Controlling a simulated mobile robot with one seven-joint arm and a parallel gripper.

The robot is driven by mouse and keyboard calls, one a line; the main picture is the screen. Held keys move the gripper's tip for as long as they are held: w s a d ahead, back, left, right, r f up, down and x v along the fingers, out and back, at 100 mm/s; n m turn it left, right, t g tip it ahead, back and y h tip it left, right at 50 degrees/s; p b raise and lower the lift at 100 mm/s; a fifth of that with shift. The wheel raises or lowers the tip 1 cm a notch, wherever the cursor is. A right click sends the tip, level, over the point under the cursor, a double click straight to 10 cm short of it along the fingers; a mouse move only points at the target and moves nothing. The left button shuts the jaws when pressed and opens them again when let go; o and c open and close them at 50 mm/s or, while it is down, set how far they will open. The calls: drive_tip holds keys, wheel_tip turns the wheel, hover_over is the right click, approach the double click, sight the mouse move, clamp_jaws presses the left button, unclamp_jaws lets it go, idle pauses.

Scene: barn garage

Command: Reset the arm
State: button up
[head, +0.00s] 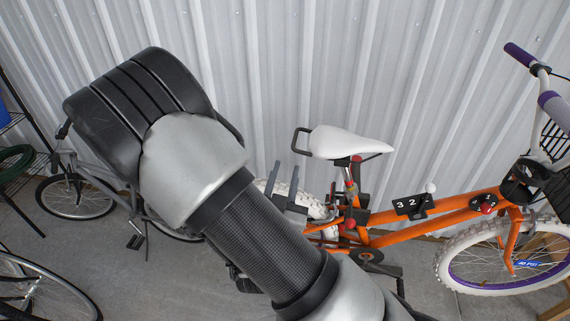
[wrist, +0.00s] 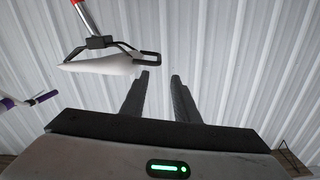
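My arm crosses the head view from the lower middle up to the left, with its black-ribbed elbow high at the upper left. My gripper (head: 283,186) shows behind the arm, just left of the orange bicycle's white seat (head: 345,142). In the wrist view the two dark fingers of my gripper (wrist: 160,78) stand apart with only the wall behind the gap, so it is open and empty. The white seat (wrist: 100,65) appears upside down at the left of the fingers, apart from them as far as I can tell.
An orange bicycle (head: 450,205) with white tires stands along the corrugated metal wall (head: 400,60). A grey bicycle (head: 75,195) stands at the left, and another wheel (head: 60,275) shows at the lower left. A dark shelf (head: 12,122) is at the left edge.

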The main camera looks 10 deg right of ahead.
drive_tip(key=shift+s, duration=0.1)
idle(0.5)
drive_tip(key=s+a+r+n+g+y, duration=0.1)
drive_tip(key=a+r+g+y, duration=0.3)
drive_tip(key=r+g+y, duration=0.45)
drive_tip(key=s+d+r+n+g+h, duration=0.1)
drive_tip(key=s+d+r, duration=0.3)
drive_tip(key=s, duration=0.5)
drive_tip(key=s+d+r+n+g+h, duration=0.2)
drive_tip(key=s+d+r+n, duration=0.1)
drive_tip(key=s+d, duration=0.4)
drive_tip(key=shift+s+d+r, duration=0.15)
drive_tip(key=shift+s+r, duration=0.4)
drive_tip(key=shift+s, duration=0.55)
